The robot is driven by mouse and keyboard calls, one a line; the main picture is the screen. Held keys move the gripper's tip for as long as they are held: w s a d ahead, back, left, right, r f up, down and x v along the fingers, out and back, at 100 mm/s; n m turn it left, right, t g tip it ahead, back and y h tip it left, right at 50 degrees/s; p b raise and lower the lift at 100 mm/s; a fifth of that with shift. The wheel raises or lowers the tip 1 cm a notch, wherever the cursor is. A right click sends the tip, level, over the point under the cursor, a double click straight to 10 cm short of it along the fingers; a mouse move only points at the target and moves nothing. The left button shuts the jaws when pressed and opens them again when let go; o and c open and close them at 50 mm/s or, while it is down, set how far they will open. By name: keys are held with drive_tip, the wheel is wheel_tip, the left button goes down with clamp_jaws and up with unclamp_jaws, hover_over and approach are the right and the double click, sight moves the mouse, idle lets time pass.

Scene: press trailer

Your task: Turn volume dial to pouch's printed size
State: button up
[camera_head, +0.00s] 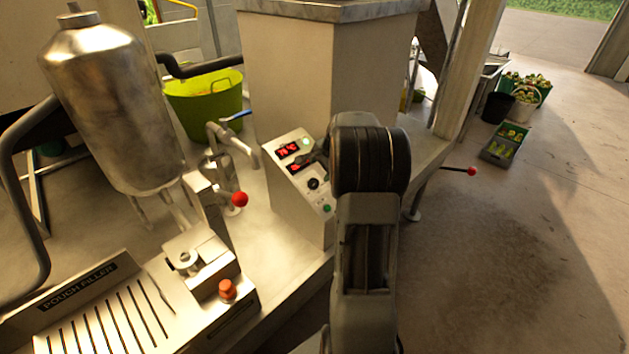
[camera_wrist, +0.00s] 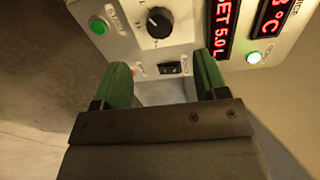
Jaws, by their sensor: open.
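A black round dial (camera_wrist: 160,22) with a light pointer mark sits on the control panel (camera_wrist: 135,50) in the wrist view; it also shows in the head view (camera_head: 313,184). Beside it a red display (camera_wrist: 221,28) reads SET 5.0 L. I cannot read the marks around the dial. My gripper (camera_wrist: 163,72) has two green fingers spread apart and empty, with the dial beyond the tips and apart from them. In the head view my arm hides part of the panel, and the gripper is hard to make out. No pouch with a printed size is recognizable.
The panel also has a temperature display (camera_wrist: 273,16), a lit green lamp (camera_wrist: 254,57), a green button (camera_wrist: 98,25) and a black rocker switch (camera_wrist: 170,69). A red-knobbed lever (camera_head: 240,199) and the pouch filler (camera_head: 105,310) stand left. Open floor lies right.

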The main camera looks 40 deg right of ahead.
sight(314, 182)
drive_tip(key=p+x, duration=0.1)
drive_tip(key=x, duration=0.8)
drive_tip(key=c, duration=0.9)
